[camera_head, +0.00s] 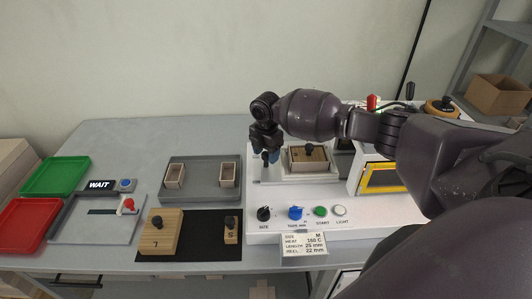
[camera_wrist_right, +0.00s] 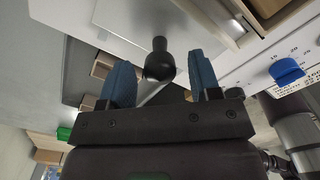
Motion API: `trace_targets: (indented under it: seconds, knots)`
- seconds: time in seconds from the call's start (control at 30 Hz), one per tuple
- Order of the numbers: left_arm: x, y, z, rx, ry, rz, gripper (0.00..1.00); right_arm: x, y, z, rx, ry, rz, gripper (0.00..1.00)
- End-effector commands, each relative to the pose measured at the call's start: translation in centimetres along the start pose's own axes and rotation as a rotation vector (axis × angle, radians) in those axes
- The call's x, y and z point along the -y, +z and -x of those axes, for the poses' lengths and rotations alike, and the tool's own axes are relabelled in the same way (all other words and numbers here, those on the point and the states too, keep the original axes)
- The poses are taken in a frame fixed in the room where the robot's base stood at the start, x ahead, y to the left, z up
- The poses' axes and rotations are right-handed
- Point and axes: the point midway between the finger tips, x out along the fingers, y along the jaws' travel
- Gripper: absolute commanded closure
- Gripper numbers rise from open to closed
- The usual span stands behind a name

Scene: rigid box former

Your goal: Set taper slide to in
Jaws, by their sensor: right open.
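My right gripper (camera_head: 265,154) is open at the left end of the white machine (camera_head: 335,219), with its blue fingers pointing down. In the wrist view a black ball-ended knob (camera_wrist_right: 160,62) shows between the open fingers of my right gripper (camera_wrist_right: 158,70), with a gap on each side. This knob looks like the taper slide's handle, but no label on it can be read. In the head view the gripper mostly hides that spot. My left gripper is not in view.
A wooden block with a black knob (camera_head: 308,155) sits in the machine, right of the gripper. Dials and buttons line the front, including a blue dial (camera_head: 295,213). A grey tray (camera_head: 200,190) with two small boxes stands to the left. A yellow-framed window (camera_head: 382,178) is at right.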

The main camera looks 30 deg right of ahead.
Motion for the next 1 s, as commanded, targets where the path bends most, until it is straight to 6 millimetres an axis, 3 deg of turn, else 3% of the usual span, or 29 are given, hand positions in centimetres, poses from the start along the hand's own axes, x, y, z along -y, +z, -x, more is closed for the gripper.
trace_targets:
  seconds: [0.3, 0.7, 0.87, 1.0]
  knots:
    - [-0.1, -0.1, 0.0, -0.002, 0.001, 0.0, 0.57, 0.0, 0.0, -0.2, 0.0, 0.0, 0.0, 0.43]
    - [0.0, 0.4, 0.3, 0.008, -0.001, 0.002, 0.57, 0.0, 0.0, -0.2, 0.0, 0.0, 0.0, 1.0]
    - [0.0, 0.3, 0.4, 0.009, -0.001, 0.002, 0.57, 0.2, 0.2, -0.1, 0.0, 0.0, -0.001, 1.0]
    - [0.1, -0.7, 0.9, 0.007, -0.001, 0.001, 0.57, 1.6, 1.6, 0.1, 0.0, -0.001, -0.004, 1.0]
